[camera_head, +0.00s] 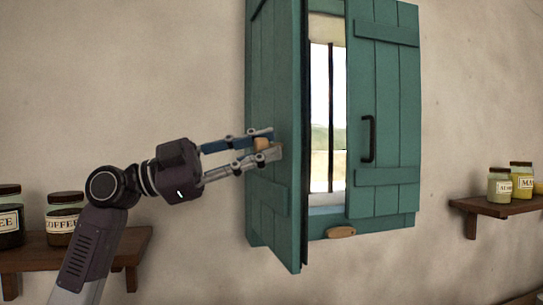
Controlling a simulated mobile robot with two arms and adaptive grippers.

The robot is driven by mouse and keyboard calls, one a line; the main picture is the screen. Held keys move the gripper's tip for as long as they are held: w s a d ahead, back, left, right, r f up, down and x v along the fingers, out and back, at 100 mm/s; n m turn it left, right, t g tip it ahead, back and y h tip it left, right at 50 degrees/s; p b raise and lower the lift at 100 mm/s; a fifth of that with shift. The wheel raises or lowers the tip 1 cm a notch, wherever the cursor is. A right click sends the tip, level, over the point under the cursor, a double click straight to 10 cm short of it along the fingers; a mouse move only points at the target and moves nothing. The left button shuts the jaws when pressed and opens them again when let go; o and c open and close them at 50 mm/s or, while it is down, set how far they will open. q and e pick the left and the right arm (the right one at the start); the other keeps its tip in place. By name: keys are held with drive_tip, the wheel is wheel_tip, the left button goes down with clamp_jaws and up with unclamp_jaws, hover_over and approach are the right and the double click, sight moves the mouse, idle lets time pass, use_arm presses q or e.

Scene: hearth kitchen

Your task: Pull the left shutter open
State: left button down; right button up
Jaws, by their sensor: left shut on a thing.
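The left shutter (287,60) is a green plank panel, swung partly out from the wall and seen at a steep angle. A small tan knob (261,144) sits on its face. My left gripper (276,143) is shut on the knob, its two fingers above and below it. The right shutter (384,100) is green with a black handle (369,138) and lies over the right part of the window. Between the shutters the bright opening (327,110) shows a dark vertical bar. My right gripper is not in view.
A tan wooden piece (341,232) sits on the green frame below the opening. A left wall shelf (75,252) holds labelled jars near my arm. A right wall shelf (490,208) also holds jars. The bare wall (170,70) left of the shutter is clear.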

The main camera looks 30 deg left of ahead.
use_arm(q)
drive_tip(key=shift+s+a, duration=0.15)
drive_tip(key=shift+a, duration=0.15)
drive_tip(key=c, duration=1.6)
unclamp_jaws()
drive_tip(key=v, duration=1.2)
drive_tip(key=shift+a, duration=0.1)
